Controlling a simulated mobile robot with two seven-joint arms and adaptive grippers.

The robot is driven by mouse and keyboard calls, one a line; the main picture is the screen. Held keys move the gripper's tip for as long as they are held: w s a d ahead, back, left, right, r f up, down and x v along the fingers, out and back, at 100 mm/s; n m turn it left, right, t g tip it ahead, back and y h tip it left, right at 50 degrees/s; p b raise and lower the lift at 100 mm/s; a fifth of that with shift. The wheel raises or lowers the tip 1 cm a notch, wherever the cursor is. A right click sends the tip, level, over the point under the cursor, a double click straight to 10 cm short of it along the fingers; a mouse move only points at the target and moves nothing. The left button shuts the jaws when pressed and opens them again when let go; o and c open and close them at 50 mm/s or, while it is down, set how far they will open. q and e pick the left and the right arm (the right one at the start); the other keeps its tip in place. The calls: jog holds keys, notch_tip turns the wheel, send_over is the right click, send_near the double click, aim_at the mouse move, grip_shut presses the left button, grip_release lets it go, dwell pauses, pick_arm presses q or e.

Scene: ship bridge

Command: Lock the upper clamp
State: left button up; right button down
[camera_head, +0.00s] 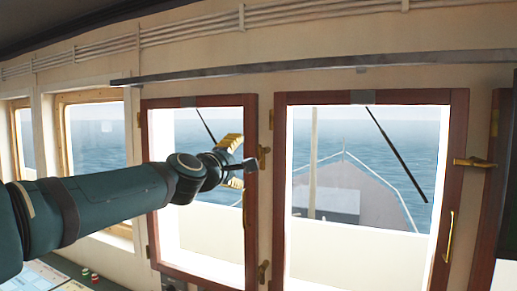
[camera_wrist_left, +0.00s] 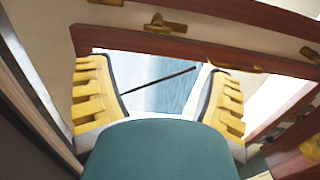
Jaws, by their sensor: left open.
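The brass upper clamp (camera_head: 263,155) is on the pale wall strip right of the left window's wooden frame (camera_head: 251,118). In the left wrist view the upper clamp (camera_wrist_left: 165,25) sits beyond the frame bar, lying roughly along it. A lower brass clamp (camera_head: 263,272) is further down the same strip; it appears at the right in the wrist view (camera_wrist_left: 310,55). My left gripper (camera_head: 235,163) is open and empty in front of the left window, left of the upper clamp and apart from it. Its yellow fingers (camera_wrist_left: 158,95) are spread. My right gripper is not visible.
A brass handle (camera_wrist_left: 230,65) is on the left window's frame. The right window (camera_head: 363,97) has its own handle (camera_head: 449,237) and a brass clamp (camera_head: 475,162) on its right. A dark rail (camera_head: 300,66) runs above. A console (camera_head: 45,275) lies at lower left.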

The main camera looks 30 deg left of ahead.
pick_arm(q)
send_near(258, 153)
jog(key=shift+w, duration=1.3)
jog(key=shift+w+a+f+b, duration=0.1)
jog(key=shift+w+b, duration=0.3)
jog(key=shift+w, duration=0.15)
jog(key=shift+w+a+f+b, duration=0.1)
jog(key=shift+w+b, duration=0.3)
jog(key=shift+w, duration=0.2)
jog(key=w, duration=0.4)
jog(key=shift+w+a+r, duration=0.1)
jog(key=shift+w+r, duration=0.15)
jog(key=shift+w, duration=0.75)
jog(key=c, duration=1.3)
